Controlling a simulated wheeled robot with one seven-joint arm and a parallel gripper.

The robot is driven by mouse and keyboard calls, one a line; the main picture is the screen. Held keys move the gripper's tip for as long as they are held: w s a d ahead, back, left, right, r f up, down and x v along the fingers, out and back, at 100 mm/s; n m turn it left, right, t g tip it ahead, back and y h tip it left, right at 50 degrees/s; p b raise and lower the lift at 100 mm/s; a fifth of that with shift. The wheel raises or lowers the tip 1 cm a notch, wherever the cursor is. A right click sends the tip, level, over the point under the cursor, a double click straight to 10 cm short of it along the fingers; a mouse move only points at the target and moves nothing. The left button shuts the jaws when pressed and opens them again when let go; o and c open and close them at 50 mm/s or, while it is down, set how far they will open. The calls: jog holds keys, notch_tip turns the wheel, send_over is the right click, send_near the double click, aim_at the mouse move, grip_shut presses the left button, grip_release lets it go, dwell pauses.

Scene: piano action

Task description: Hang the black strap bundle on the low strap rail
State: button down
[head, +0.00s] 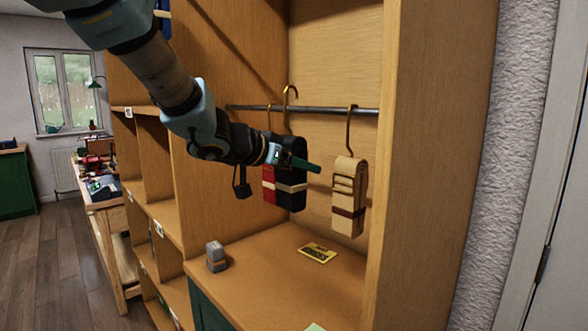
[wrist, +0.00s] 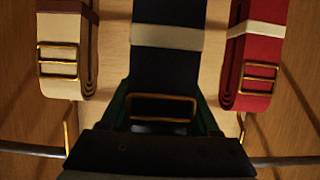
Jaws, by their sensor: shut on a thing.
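The black strap bundle (head: 291,198) hangs upright from a brass hook in the head view, with a pale band around it. My gripper (head: 297,160) is shut on its upper part. The wrist view shows the black bundle (wrist: 165,60) and its brass buckle between the fingers of my gripper (wrist: 165,112). The low strap rail (head: 325,110) runs across the cubby. The black bundle's hook curves above the rail, higher than the neighbouring hooks. I cannot tell whether it is over the rail or in front of it. The rail (wrist: 28,150) also shows in the wrist view.
A tan strap bundle (head: 348,195) hangs on the rail to the right, and a red one (head: 269,185) to the left, close beside the black one. A yellow label (head: 317,253) and a small grey block (head: 216,256) lie on the shelf below. The cabinet's side panels flank the cubby.

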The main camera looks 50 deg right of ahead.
jog(key=shift+f+b+x, duration=0.2)
jog(key=shift+b+x, duration=0.3)
jog(key=shift+x, duration=0.95)
jog(key=shift+f+b+x, duration=0.15)
jog(key=shift+b+x, duration=0.35)
jog(key=shift+x, duration=1)
jog(key=shift+a, duration=0.15)
jog(key=shift+c, duration=0.2)
grip_release()
jog(key=v, duration=1)
jog(key=shift+a+b, duration=0.35)
jog(key=shift+a, duration=0.05)
jog(key=shift+r, duration=0.1)
